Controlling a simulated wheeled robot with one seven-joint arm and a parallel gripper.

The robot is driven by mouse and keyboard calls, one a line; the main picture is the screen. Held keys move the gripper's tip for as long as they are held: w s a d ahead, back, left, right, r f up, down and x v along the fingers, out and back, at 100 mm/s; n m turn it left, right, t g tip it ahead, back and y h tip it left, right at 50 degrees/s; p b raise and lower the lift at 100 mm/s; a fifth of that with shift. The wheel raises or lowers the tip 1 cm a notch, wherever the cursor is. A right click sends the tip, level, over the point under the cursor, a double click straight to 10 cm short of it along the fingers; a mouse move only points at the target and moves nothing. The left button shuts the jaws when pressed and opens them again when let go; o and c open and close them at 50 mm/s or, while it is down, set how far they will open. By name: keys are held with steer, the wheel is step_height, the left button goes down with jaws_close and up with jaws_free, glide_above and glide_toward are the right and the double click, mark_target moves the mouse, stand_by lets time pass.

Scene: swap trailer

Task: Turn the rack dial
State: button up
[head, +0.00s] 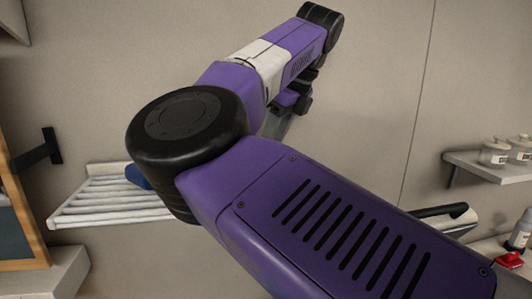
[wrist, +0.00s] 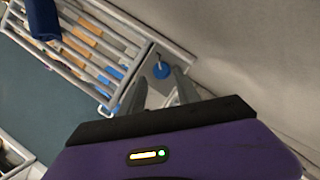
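In the wrist view, a small blue knob with a pale stem, which looks like the rack dial (wrist: 161,70), sits on a grey panel at the end of the slatted rack (wrist: 95,28). My gripper (wrist: 160,82) has its two grey fingers spread apart, with the knob showing between and beyond them. I cannot tell how far the tips are from it, but nothing is visibly held. In the head view, the white rack (head: 110,216) is partly behind my purple arm. The dial is hidden there, and only a grey part of my gripper (head: 277,124) shows.
A dark blue folded thing (wrist: 43,18) lies on the rack slats. A wall shelf (head: 490,166) with jars is at the right of the head view, above a bottle (head: 521,230) and a red object (head: 510,260). A black wall bracket (head: 37,152) is at left.

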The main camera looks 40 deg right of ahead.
steer(key=shift+p+x, duration=0.65)
steer(key=shift+x, duration=1.9)
jaws_close()
